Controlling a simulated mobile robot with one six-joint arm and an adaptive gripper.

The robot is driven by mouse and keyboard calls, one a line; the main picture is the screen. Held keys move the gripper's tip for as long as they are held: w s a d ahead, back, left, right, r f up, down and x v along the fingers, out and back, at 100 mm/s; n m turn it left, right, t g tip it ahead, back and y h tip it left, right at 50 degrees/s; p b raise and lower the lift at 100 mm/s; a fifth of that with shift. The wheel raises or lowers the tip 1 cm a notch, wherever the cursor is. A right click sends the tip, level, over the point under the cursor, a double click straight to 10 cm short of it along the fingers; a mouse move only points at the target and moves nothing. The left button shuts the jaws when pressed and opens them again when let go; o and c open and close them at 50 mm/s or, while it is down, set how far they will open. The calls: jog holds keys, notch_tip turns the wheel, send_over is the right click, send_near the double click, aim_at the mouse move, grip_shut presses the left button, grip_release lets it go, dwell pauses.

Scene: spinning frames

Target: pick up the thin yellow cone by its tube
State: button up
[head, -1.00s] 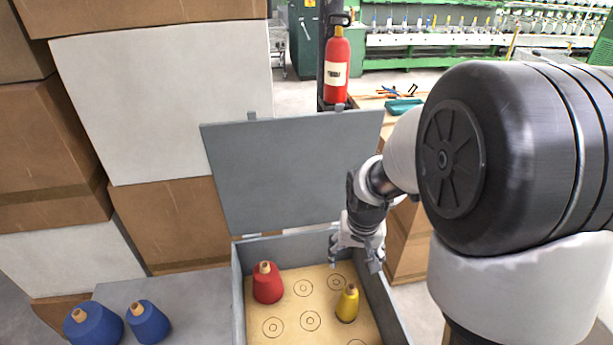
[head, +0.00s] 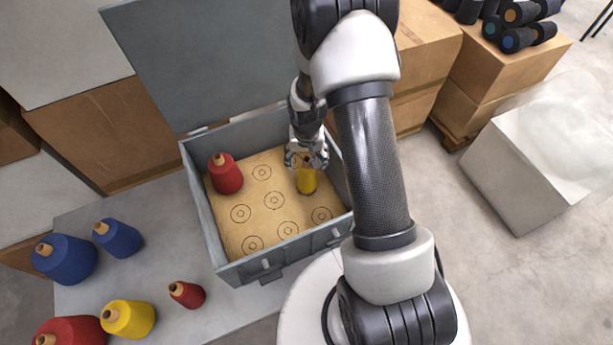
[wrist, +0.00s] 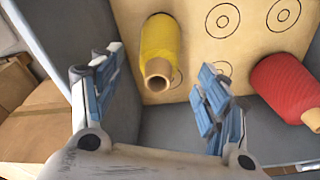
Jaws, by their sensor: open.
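The thin yellow cone (head: 307,182) stands on the marked tan board (head: 262,216) inside the open grey box (head: 208,228). In the head view my gripper (head: 306,160) covers its tube. In the wrist view the yellow cone (wrist: 161,42) has its tan tube (wrist: 157,74) pointing toward the camera. My open gripper (wrist: 160,80) has one blue-padded finger on each side of the tube, with gaps showing on both sides. Whether the fingertips reach down level with the tube is hard to tell.
A red cone (head: 225,174) stands in the box at the left. The raised lid (head: 215,65) is behind. Outside, a wider yellow cone (head: 130,319), a small red cone (head: 187,294) and blue cones (head: 65,259) stand on the grey surface. Box walls surround my gripper.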

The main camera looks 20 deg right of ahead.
aim_at(307, 174)
jog(key=f, duration=0.2)
jog(key=f+b, duration=0.1)
jog(key=w+f, duration=0.1)
jog(key=f, duration=0.1)
jog(key=shift+w+d+f, duration=0.1)
jog(key=shift+d+f, duration=0.2)
jog(key=shift+f, duration=0.05)
jog(key=shift+c, duration=0.5)
jog(key=c, duration=1.2)
jog(key=shift+o, duration=0.2)
jog(key=shift+r, duration=0.15)
